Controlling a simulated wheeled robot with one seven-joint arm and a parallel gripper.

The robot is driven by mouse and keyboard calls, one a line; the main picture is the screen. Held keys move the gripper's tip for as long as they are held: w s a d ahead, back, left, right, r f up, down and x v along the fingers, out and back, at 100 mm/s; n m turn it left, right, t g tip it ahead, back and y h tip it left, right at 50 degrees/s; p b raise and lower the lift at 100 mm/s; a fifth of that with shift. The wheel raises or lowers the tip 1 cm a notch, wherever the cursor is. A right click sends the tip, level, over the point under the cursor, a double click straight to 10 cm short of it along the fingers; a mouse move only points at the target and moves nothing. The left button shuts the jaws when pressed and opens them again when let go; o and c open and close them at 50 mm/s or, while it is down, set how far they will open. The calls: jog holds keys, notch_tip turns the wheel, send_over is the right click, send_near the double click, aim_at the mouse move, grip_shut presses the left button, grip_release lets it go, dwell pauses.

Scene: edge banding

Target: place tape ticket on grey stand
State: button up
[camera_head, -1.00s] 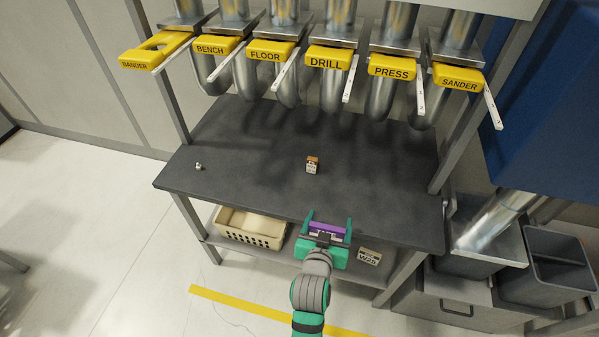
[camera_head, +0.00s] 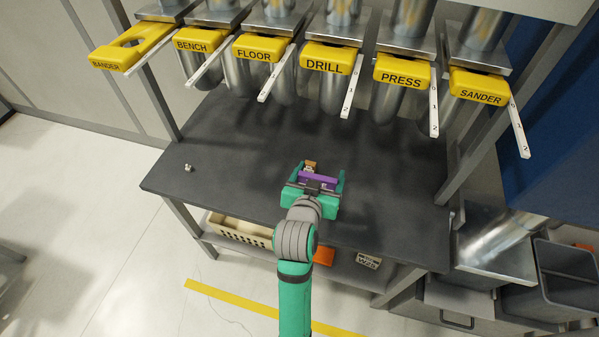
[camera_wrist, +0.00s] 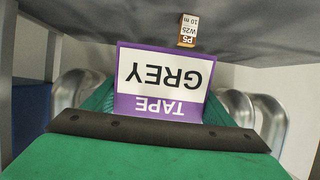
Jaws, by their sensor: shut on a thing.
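The tape ticket (camera_wrist: 163,80) is a purple and white card lettered TAPE and GREY, upside down in the wrist view. My gripper (camera_head: 319,173) is shut on it, and its purple edge (camera_head: 317,180) shows between the green fingers in the head view. The gripper is above the dark table. A small brown and white block (camera_head: 310,165) stands just beyond the ticket, partly hidden by it. The wrist view shows this block (camera_wrist: 188,30) with a label reading PS, W25 and 10 m. I cannot make out a grey stand in either view.
The dark table (camera_head: 235,145) is mostly clear. A tiny pale object (camera_head: 188,168) sits at its left end. Yellow labelled gates (camera_head: 331,58) and metal ducts hang above the back. A cream basket (camera_head: 240,230) is on the shelf below.

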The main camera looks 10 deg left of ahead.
aim_at(306, 170)
jog(key=w+a+f, duration=0.1)
jog(key=w+f, duration=0.1)
jog(key=w+a+f, duration=0.4)
jog(key=f, duration=0.1)
jog(key=shift+a+f, duration=0.1)
jog(key=shift+a, duration=0.05)
jog(key=shift+w+a+f, duration=0.3)
jog(key=shift+a+f, duration=0.05)
notch_tip(306, 170, down, 3)
jog(key=shift+w+f, duration=0.1)
jog(key=shift+w, duration=0.05)
jog(key=shift+a, duration=0.15)
jog(key=shift+d, duration=0.35)
jog(key=shift+f, duration=0.2)
jog(key=o, duration=1)
jog(key=shift+a, duration=0.15)
jog(key=shift+r, duration=0.15)
